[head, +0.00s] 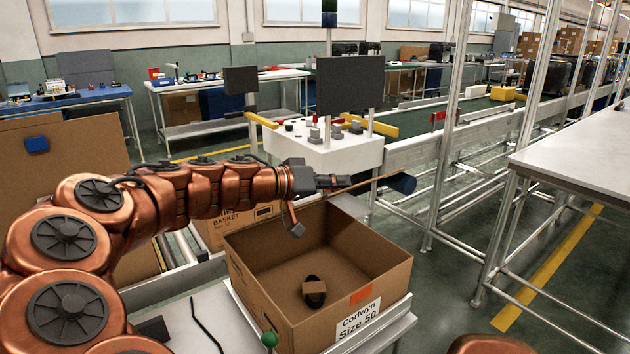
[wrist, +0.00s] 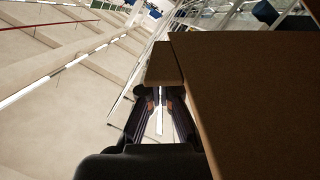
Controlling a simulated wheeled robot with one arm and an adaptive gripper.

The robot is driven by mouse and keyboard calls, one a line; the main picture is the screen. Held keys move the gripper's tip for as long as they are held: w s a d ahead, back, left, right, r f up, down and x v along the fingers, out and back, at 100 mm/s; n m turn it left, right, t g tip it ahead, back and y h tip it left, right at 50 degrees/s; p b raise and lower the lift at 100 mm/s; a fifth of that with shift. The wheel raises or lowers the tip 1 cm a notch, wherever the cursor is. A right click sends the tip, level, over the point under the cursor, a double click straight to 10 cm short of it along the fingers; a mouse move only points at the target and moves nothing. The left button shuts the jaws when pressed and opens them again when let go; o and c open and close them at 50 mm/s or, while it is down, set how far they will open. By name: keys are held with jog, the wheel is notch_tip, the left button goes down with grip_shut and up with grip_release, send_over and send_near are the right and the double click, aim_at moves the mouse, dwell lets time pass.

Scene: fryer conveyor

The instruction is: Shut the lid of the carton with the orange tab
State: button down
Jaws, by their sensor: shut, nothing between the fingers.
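The open carton (head: 318,322) stands in the front middle of the head view. An orange tab (head: 361,296) is on its near wall, above a white label reading "Corfwyn Size 50". A small dark item with a brown band (head: 314,289) lies inside it. A thin brown strip (head: 362,184) above the far right side looks like its raised lid seen nearly edge-on. My gripper (head: 326,181) is shut and empty, above the carton's far side. In the wrist view, my fingertips (wrist: 160,94) are close beside a large cardboard panel (wrist: 250,95); whether they touch is unclear.
Another carton's brown panel with a blue tab (head: 37,145) stands at the left. A box marked "BASKET" (head: 240,225) sits behind the open carton. A white control stand (head: 325,152) with a dark screen is beyond. A grey table (head: 580,160) is at the right.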

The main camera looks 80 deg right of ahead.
jog(key=s+a+f+m+b, duration=0.1)
jog(key=s+a+f+b, duration=0.2)
jog(key=f+b, duration=0.3)
jog(key=shift+f+m+t, duration=0.3)
jog(key=shift+f+m, duration=0.1)
jog(key=shift+s, duration=0.1)
jog(key=b+v, duration=0.2)
jog(key=v, duration=0.8)
jog(key=shift+s+a, duration=0.35)
jog(key=shift+r, duration=0.15)
